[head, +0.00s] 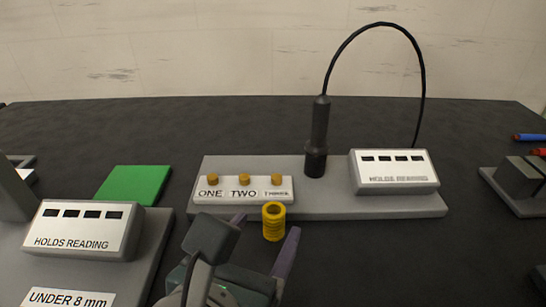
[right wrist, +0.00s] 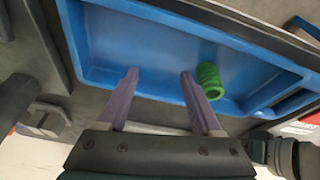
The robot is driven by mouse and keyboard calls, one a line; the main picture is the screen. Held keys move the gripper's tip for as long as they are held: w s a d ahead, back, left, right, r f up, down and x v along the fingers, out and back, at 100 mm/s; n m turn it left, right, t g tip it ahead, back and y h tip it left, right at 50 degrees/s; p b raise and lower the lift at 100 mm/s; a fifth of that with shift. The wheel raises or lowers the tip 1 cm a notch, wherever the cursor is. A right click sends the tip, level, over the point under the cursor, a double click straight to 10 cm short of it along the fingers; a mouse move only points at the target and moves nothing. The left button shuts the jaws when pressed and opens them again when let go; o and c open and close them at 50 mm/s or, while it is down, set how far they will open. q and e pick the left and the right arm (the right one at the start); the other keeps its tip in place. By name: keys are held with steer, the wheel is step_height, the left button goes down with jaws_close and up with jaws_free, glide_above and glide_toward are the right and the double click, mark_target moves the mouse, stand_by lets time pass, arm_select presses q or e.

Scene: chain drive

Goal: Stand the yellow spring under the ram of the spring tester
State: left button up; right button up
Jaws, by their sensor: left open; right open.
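The yellow spring (head: 273,221) stands upright in the head view, in front of the grey base with the black probe. My left gripper (head: 266,224) is open, with its purple fingers on either side of the spring; I cannot tell whether they touch it. No ram is clearly seen. A grey unit (head: 82,228) at the left has a display marked HOLDS READING and a label UNDER 8 mm, but I cannot tell whether it is the spring tester. My right gripper (right wrist: 160,74) is open and empty in the right wrist view, over a blue tray (right wrist: 110,50).
A green spring (right wrist: 209,80) is in the blue tray, beside my right finger. A black probe (head: 317,140) with a cable stands on a grey base (head: 320,208) with three yellow buttons and a display (head: 394,172). A green pad (head: 134,184) lies left. The back of the table is clear.

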mark_target(270, 222)
arm_select(q)
steer(key=x, duration=0.3)
steer(key=shift+a+b, duration=0.1)
steer(key=shift+b, duration=0.2)
jaws_close()
stand_by(0.3)
